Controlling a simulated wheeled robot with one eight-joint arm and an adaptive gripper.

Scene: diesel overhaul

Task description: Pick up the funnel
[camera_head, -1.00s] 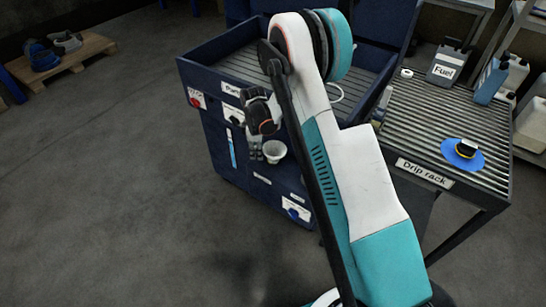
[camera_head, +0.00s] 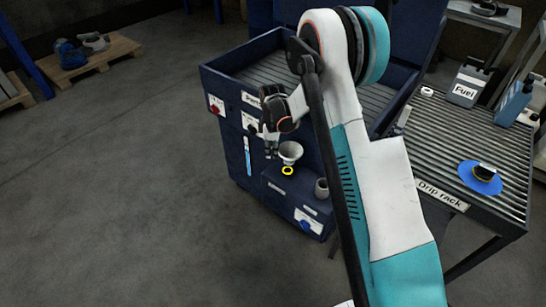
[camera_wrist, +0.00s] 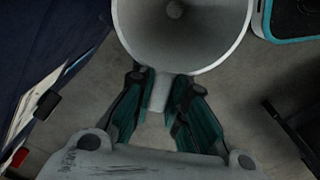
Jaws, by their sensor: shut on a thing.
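The funnel (camera_head: 291,152) is a pale grey cone with its wide mouth facing up, in front of the dark blue cart. In the wrist view the funnel (camera_wrist: 190,30) fills the top middle, and its mouth and inner hole show. My gripper (camera_head: 271,152) is at its left in the head view. In the wrist view my gripper (camera_wrist: 166,92) has its two teal fingers closed on a narrow grey tab that juts from the funnel's rim. The funnel's underside is mostly hidden.
The blue cart (camera_head: 228,82) has an open ribbed top and a lower ledge. A yellow ring (camera_head: 288,171) and a small grey cup (camera_head: 321,187) are by the ledge. The drip rack (camera_head: 440,125) stands right.

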